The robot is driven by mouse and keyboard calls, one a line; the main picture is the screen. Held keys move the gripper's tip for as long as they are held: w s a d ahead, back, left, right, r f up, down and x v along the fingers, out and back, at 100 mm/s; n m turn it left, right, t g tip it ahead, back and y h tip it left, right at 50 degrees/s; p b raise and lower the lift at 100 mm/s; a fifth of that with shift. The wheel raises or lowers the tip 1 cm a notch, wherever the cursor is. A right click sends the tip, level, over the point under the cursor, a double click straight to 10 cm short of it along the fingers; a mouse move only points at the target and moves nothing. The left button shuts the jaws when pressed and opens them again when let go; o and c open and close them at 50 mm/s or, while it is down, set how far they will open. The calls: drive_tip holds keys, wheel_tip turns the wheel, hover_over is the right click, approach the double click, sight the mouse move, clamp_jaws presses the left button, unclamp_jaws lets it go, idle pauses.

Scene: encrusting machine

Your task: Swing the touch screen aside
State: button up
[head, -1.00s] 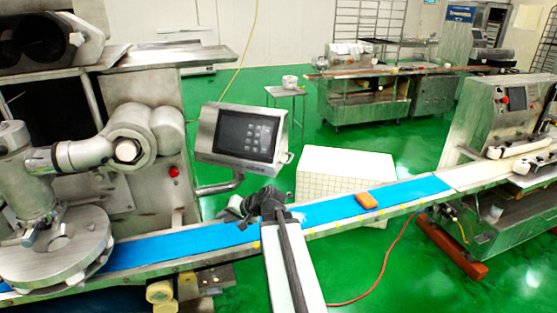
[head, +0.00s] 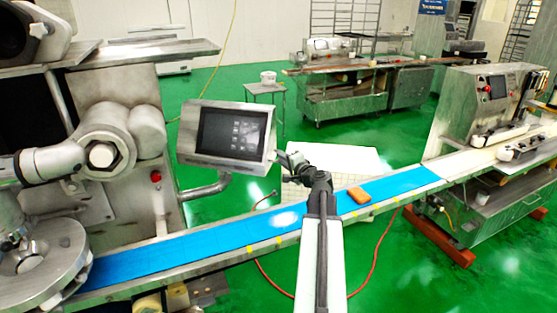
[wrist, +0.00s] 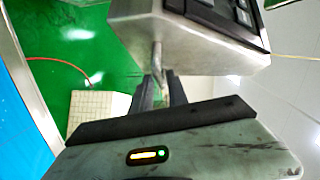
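The touch screen (head: 232,133) is a grey metal box with a dark display. It stands on a bent metal support arm (head: 205,189) above the left part of the conveyor. My gripper (head: 287,157) is at the screen's lower right corner, very close to it; I cannot tell whether they touch. In the wrist view, the screen's housing (wrist: 195,35) fills the upper right. The two dark fingers of my gripper (wrist: 161,82) stand apart below the housing, with a thin metal rod showing between them. I cannot tell whether the rod lies between them or beyond.
The blue conveyor belt (head: 190,250) runs below the screen, with an orange block (head: 358,195) on it. A white tiled box (head: 350,163) stands behind the belt. The large machine (head: 120,95) is close at left.

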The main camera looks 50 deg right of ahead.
drive_tip(key=shift+x, duration=1.05)
clamp_jaws()
drive_tip(key=shift+a, duration=0.1)
idle(0.4)
